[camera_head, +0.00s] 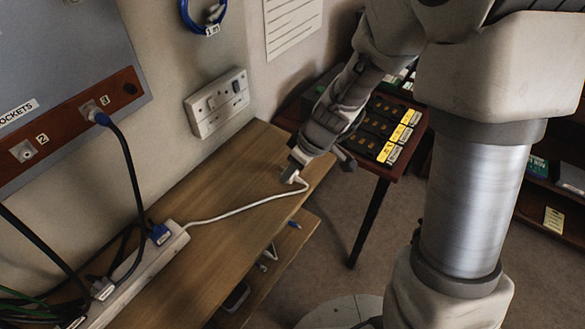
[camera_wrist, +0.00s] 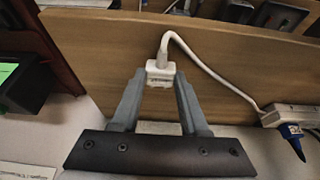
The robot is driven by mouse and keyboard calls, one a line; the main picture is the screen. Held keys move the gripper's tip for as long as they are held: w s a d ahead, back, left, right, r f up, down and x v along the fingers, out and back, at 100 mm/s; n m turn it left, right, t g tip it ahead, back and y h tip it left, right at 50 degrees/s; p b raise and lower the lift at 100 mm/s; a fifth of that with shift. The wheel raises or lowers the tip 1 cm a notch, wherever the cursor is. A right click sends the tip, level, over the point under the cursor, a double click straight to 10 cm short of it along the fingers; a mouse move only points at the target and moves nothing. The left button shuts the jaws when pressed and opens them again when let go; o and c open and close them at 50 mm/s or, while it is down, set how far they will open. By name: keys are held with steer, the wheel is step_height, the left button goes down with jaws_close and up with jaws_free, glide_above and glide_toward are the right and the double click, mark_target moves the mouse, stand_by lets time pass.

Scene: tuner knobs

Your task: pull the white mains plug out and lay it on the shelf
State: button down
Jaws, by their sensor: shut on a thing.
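The white mains plug (camera_head: 293,178) is out of the wall socket and over the right end of the wooden shelf (camera_head: 225,180). My gripper (camera_head: 294,168) is shut on it. In the wrist view the white plug (camera_wrist: 160,72) sits between the two fingertips (camera_wrist: 160,77), with its cable leaving from the far side. The wooden board of the shelf (camera_wrist: 100,45) is behind it. I cannot tell whether the plug touches the shelf. The white double wall socket (camera_head: 218,101) is on the wall to the left, apart from the gripper.
The white cable (camera_head: 240,209) runs along the shelf to a white power strip (camera_head: 140,275) with blue and black leads. A panel with numbered sockets (camera_head: 60,125) is on the left wall. A small dark table (camera_head: 375,130) with yellow-labelled boxes stands beyond. The shelf's middle is mostly clear.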

steer(key=shift+f+b, duration=0.55)
steer(key=shift+b, duration=0.15)
steer(key=c, duration=0.7)
jaws_free()
steer(key=shift+r, duration=0.15)
steer(key=shift+r+p, duration=0.85)
steer(key=shift+r, duration=0.55)
steer(key=shift+o, duration=0.4)
steer(key=o, duration=0.5)
